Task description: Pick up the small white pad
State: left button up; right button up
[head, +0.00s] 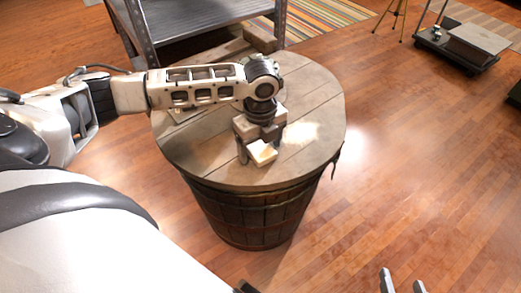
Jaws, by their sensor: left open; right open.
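The small white pad (263,153) lies on the round wooden top of a barrel (312,110), near its middle front. My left gripper (258,141) points down right at the pad, with its fingers close around or just behind it. Its jaws are open; I cannot tell whether they touch the pad. The gripper hides part of the pad's far side. My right gripper (402,283) shows only its fingertips at the bottom edge, open and empty, over the floor and far from the barrel.
A grey metal shelf (190,22) stands close behind the barrel. A wooden block (260,39) is at the barrel's far edge. A low dark cart with a box (478,42) is at the top right. The wooden floor (430,160) at right is clear.

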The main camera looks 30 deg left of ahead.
aim_at(261, 148)
pick_arm(q)
jog(key=c, duration=1)
jog(key=shift+c, duration=0.2)
jog(key=shift+r, duration=0.1)
jog(key=shift+r, duration=0.4)
notch_tip(261, 148, up, 2)
jog(key=shift+w+r+p, duration=0.1)
jog(key=shift+r+p, duration=0.1)
jog(key=shift+p, duration=0.1)
jog(key=s+d+r+p, duration=0.1)
jog(key=s+d+r, duration=0.1)
jog(key=s+r, duration=0.3)
jog(key=s+d+r+p, duration=0.1)
jog(key=s+d+r, duration=0.2)
jog(key=s, duration=0.5)
jog(key=shift+d+r, duration=0.3)
jog(key=shift+r, duration=0.55)
